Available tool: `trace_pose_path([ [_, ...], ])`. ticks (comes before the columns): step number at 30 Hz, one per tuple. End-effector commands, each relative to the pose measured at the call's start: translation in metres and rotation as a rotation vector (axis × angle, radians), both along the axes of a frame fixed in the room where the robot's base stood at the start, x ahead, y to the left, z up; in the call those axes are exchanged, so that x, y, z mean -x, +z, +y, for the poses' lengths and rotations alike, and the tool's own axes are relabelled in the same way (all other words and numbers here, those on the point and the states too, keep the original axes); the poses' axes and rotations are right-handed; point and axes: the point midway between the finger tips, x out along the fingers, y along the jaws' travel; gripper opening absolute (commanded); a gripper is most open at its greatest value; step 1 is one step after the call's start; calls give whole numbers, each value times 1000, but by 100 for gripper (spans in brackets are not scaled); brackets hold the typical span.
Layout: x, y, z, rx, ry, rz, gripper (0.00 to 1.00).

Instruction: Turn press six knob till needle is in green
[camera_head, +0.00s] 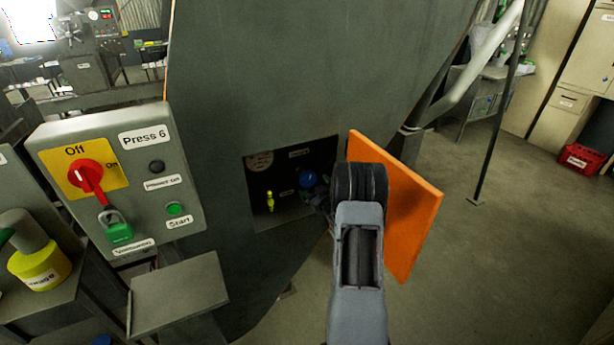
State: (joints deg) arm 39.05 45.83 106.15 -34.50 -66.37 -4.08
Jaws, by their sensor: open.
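The control box labelled Press 6 (146,139) is at the left, beside a large dark green machine body (250,80). The gauge's needle and any green band are too small to make out. My gripper (319,200) is at the right side of the opening, close to the blue knob. It is open, and mostly hidden by my wrist. I cannot tell whether it touches the knob.
An orange door (413,205) stands open just right of my wrist. The control box has a red switch (86,176) and a green padlock (116,226). A grey shelf (178,293) juts out below it. The floor at the right is mostly clear.

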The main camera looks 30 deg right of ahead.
Motion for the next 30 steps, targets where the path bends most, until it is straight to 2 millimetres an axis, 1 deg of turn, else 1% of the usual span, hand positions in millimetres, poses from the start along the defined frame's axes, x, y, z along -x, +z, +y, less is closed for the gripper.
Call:
trace_pose_path([
  [1,-10,2,0,0,3,1,98],
  [6,-37,1,-4,-1,2,1,98],
  [12,-57,1,-7,0,1,1,98],
  [18,-64,0,-8,-1,0,1,98],
  [26,-65,0,-8,-1,0,1,98],
  [30,-65,0,-8,-1,0,1,86],
])
